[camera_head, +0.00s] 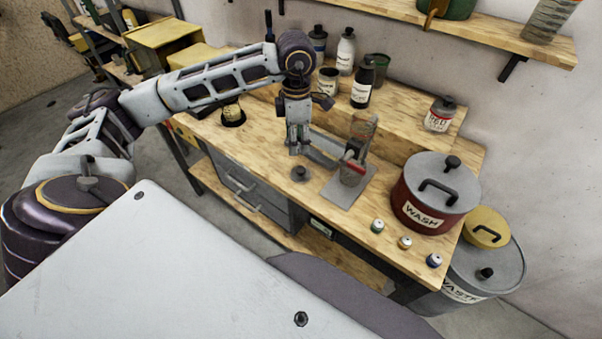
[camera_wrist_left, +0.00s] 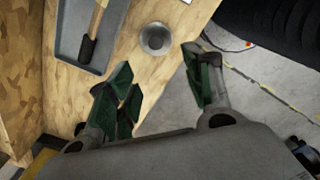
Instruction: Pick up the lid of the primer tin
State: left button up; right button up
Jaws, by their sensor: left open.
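A small round grey lid (camera_head: 300,173) with a centre knob lies flat on the wooden bench near its front edge. It also shows in the left wrist view as a grey disc (camera_wrist_left: 156,38). A small tin with a red band (camera_head: 352,171) stands on a grey mat to its right; I cannot read a primer label. My left gripper (camera_head: 298,148) points down above and just behind the lid, apart from it. In the left wrist view, its green-padded fingers (camera_wrist_left: 160,88) are spread with nothing between them. My right gripper is not in view.
A grey tray (camera_wrist_left: 67,50) with a brush lies beside the lid. A red WASH pot (camera_head: 410,208) stands at the right, with several small jars (camera_head: 405,242) along the front edge. Bottles (camera_head: 362,85) stand on the raised back shelf.

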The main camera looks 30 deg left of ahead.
pick_arm(q)
send_over(301, 169)
jog(key=s, duration=0.1)
jog(key=f, duration=0.8)
jog(key=shift+a+p, duration=0.2)
jog(key=shift+p, duration=0.2)
jog(key=shift+f, duration=0.1)
jog(key=shift+w+f, duration=0.15)
jog(key=shift+f, duration=0.35)
jog(key=f, duration=0.1)
jog(key=f+p, duration=0.1)
jog(key=shift+w+d+f, duration=0.15)
jog(key=shift+w+f, duration=0.15)
jog(key=shift+f, duration=0.7)
jog(key=c, duration=0.9)
